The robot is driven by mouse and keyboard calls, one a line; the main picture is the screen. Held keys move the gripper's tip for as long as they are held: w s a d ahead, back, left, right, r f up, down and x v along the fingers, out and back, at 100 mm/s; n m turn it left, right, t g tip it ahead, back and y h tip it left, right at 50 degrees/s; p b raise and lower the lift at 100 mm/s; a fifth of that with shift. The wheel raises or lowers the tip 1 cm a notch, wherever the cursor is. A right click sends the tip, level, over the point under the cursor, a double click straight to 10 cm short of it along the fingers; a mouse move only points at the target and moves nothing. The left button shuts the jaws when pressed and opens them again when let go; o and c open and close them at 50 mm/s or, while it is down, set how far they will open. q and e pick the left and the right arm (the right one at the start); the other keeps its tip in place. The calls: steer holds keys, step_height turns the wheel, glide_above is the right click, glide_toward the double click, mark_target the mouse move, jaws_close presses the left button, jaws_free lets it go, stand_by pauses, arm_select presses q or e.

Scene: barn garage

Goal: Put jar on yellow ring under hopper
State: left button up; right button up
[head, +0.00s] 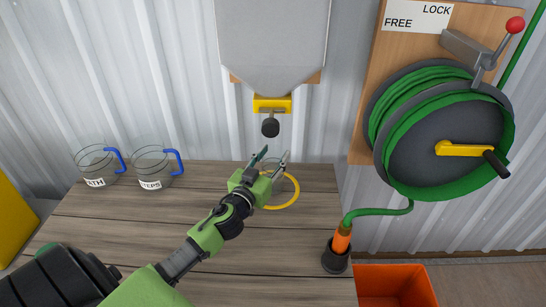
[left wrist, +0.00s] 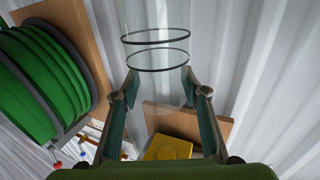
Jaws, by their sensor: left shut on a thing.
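My left gripper (head: 274,158) is shut on a clear glass jar (head: 287,183) with thin dark rim lines. The jar is mostly hidden behind the gripper in the head view. In the left wrist view the clear jar (left wrist: 157,58) sits between the two fingers. The yellow ring (head: 296,197) lies on the wooden bench, and the jar overlaps it in the picture. I cannot tell whether the jar touches it. The grey hopper (head: 272,45) hangs above on the wall, with a yellow outlet (head: 272,104) and a dark knob. My right gripper is not in view.
Two clear jars with blue handles (head: 97,165) (head: 153,167) stand at the bench's back left. A green hose reel (head: 440,130) is on the right wall. An orange nozzle in a dark cup (head: 336,256) stands at the right edge, above an orange bin (head: 395,285).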

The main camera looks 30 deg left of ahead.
arm_select(q)
steer(key=shift+f, duration=0.2)
steer(key=o, duration=1.4)
steer(key=shift+r, duration=0.1)
steer(key=shift+r, duration=0.25)
steer(key=shift+s+d+f, duration=0.1)
steer(key=shift+s+f, duration=0.05)
steer(key=shift+s, duration=0.2)
steer(key=s, duration=0.3)
steer(key=s+d, duration=0.1)
steer(key=s, duration=0.7)
steer(key=shift+s+d+b, duration=0.1)
steer(key=shift+d+b, duration=0.2)
